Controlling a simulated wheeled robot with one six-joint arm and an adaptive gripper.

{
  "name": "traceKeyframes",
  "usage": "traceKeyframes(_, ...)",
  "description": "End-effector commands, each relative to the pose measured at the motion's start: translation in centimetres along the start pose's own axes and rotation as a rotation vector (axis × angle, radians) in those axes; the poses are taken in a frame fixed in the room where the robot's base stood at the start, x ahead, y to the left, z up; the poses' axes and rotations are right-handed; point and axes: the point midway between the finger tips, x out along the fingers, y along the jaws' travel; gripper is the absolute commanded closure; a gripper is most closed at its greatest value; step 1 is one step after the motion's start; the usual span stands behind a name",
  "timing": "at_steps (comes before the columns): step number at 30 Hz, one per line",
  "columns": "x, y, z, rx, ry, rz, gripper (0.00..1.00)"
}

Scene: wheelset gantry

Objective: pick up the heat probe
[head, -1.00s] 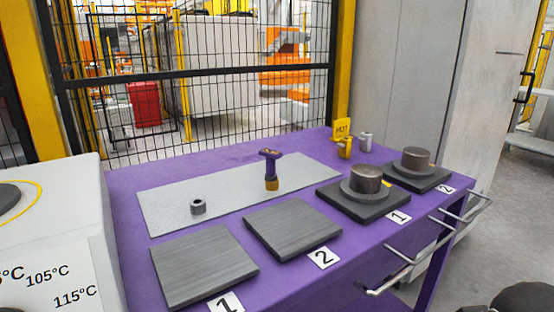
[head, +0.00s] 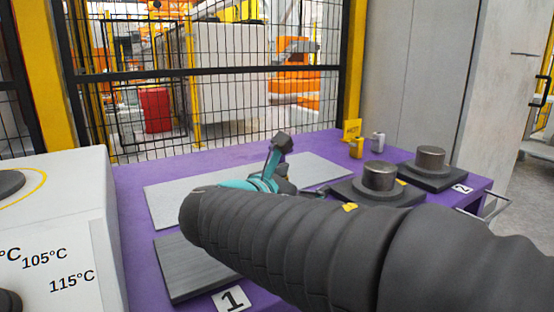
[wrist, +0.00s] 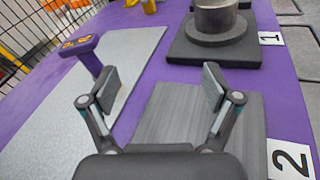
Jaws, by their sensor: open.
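The heat probe, with a purple T-shaped body and orange markings on its top, stands on the light grey mat (wrist: 128,62). The heat probe (wrist: 84,47) shows in the wrist view at the upper left, beyond and to the left of my left finger. Its lower part is hidden behind that finger. In the head view the probe is hidden by my arm and gripper. My gripper (wrist: 160,86) is open and empty, its fingers spread over the grey plate labelled 2 (wrist: 165,120). In the head view my arm covers the middle of the table.
The grey plate labelled 1 (head: 190,266) lies at the front left. Two dark bases with metal cylinders (head: 380,176) (head: 431,158) stand at the right. A yellow sign (head: 352,130) and small cylinders (head: 378,142) stand at the back. A wire fence runs behind the purple table (head: 130,190).

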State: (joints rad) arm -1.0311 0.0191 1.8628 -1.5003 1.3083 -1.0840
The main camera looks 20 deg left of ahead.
Motion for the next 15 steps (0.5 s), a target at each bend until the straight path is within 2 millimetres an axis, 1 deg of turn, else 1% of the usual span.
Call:
traceKeyframes(1, -1.4, 2.4, -0.6, -0.060, -0.028, 0.047, 0.12)
traceKeyframes(3, -2.8, 4.6, -1.1, -0.125, -0.068, 0.094, 0.12)
traceKeyframes(6, -4.2, 6.6, -1.5, -0.183, -0.108, 0.138, 0.12)
traceKeyframes(8, -4.6, 7.3, -1.7, -0.201, -0.121, 0.151, 0.12)
traceKeyframes(11, -4.2, 7.8, -1.7, -0.215, -0.132, 0.159, 0.12)
traceKeyframes(15, -1.9, 8.2, -1.4, -0.213, -0.131, 0.158, 0.12)
